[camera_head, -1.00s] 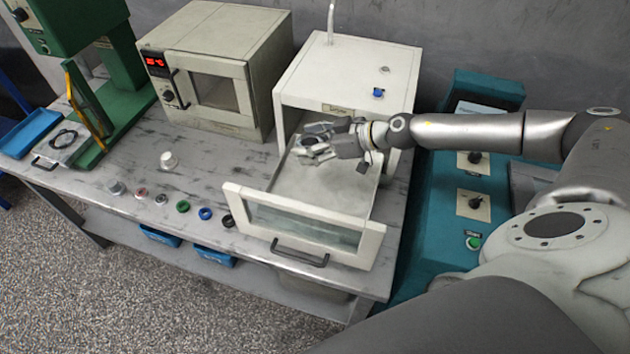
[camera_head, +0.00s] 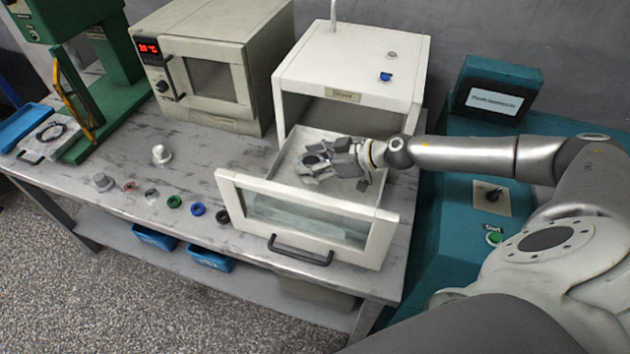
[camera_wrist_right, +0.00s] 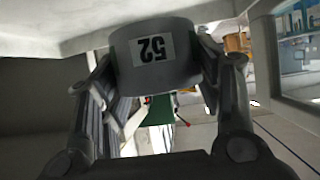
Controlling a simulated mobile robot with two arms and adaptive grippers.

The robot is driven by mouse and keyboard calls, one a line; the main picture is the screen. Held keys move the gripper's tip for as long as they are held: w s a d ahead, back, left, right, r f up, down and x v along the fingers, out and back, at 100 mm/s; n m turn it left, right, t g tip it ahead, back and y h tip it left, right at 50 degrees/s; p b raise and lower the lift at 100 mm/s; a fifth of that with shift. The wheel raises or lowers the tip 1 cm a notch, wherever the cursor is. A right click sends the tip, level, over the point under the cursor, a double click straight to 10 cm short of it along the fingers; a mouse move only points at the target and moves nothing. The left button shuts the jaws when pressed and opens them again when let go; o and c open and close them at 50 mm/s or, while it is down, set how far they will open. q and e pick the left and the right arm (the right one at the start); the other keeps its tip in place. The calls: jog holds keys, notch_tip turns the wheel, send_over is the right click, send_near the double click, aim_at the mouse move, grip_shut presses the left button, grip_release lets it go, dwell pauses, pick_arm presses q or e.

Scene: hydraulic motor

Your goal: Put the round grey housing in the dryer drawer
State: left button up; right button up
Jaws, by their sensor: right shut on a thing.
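The round grey housing (camera_wrist_right: 185,70) is a short cylinder with a "52" label; it fills the top middle of the right wrist view. My right gripper (camera_head: 316,162) has its fingers on both sides of the housing and is shut on it. In the head view the gripper is inside the pulled-out dryer drawer (camera_head: 381,240), low over its floor; the fingers hide most of the housing. I cannot tell whether the housing touches the drawer floor. The white dryer (camera_head: 350,62) stands behind the drawer. My left gripper is not in view.
Several small parts, including a green ring (camera_head: 174,202), lie left of the drawer. A beige oven (camera_head: 215,75) and green press (camera_head: 125,75) stand further left. A teal console (camera_head: 470,205) is right.

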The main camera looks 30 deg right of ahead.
aim_at(312, 187)
notch_tip(312, 187, down, 5)
jog(key=shift+f+b, duration=0.1)
jog(key=shift+b, duration=0.75)
jog(key=o, duration=1.3)
